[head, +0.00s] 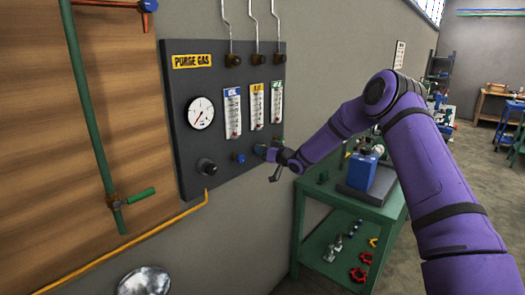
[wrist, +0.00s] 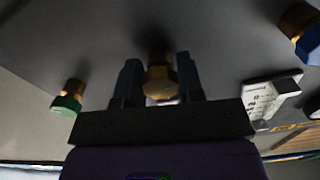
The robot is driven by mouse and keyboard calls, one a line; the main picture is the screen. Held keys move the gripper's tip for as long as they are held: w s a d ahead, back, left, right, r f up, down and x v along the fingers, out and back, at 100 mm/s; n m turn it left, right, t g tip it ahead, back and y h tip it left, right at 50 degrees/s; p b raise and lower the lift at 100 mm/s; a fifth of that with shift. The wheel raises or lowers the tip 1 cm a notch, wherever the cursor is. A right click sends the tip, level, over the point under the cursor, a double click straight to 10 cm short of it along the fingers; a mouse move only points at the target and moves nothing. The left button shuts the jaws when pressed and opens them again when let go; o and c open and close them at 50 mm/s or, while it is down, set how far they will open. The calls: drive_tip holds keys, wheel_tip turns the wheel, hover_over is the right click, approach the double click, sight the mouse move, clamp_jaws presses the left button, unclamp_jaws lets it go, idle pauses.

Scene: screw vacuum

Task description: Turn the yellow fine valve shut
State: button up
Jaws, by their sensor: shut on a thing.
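The yellow fine valve (wrist: 160,82) sticks out of the dark panel in the wrist view, with a brass stem and a faceted yellow knob. My gripper (wrist: 159,84) has one finger on each side of the knob and is shut on it. In the head view my gripper (head: 269,162) is at the lower right of the purge gas panel (head: 180,105) and hides the yellow valve. The knob's turn angle cannot be told.
A green valve (wrist: 68,98) and a blue valve (wrist: 307,36) flank the yellow one; the blue valve also shows in the head view (head: 238,158). A black knob (head: 207,166) and gauge (head: 201,113) are further left. A green cart (head: 330,215) stands below my arm.

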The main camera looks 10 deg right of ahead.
drive_tip(key=shift+f+m, duration=0.15)
drive_tip(key=shift+m, duration=0.35)
drive_tip(key=o, duration=0.9)
drive_tip(key=shift+d, duration=0.1)
drive_tip(key=v, duration=1)
drive_tip(key=shift+s+d, duration=0.15)
drive_tip(key=shift+s, duration=0.2)
